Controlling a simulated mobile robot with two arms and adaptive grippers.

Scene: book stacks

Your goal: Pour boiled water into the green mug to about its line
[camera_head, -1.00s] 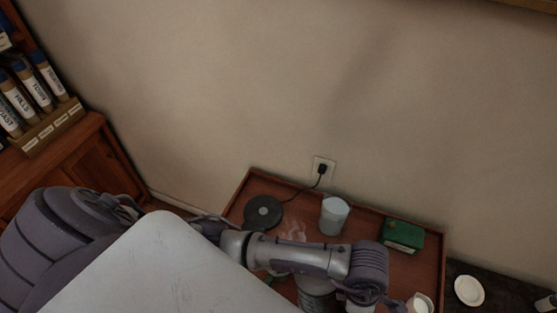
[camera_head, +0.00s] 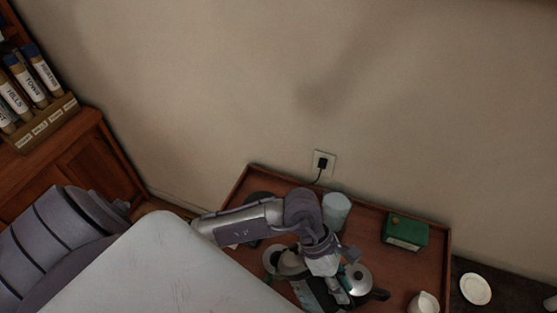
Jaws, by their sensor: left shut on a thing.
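A silver kettle (camera_head: 357,278) with a round lid and dark parts shows at the lower middle, over the wooden tray table. My left gripper (camera_head: 328,290) reaches down beside it and is shut on it; the grip itself is largely hidden by my wrist. A round greenish rim (camera_head: 271,260) left of the gripper may be the green mug, but my arm covers much of it. Its line and any water inside cannot be made out. The dark round kettle base (camera_head: 257,196) is mostly behind my forearm. My right gripper is not in view.
A pale canister (camera_head: 336,209) and a green box (camera_head: 404,231) stand at the back of the tray table (camera_head: 448,262). A small white jug (camera_head: 423,303) is at its right front. A white saucer (camera_head: 475,289) lies on a dark surface beyond. A wall socket (camera_head: 323,162) holds a plug.

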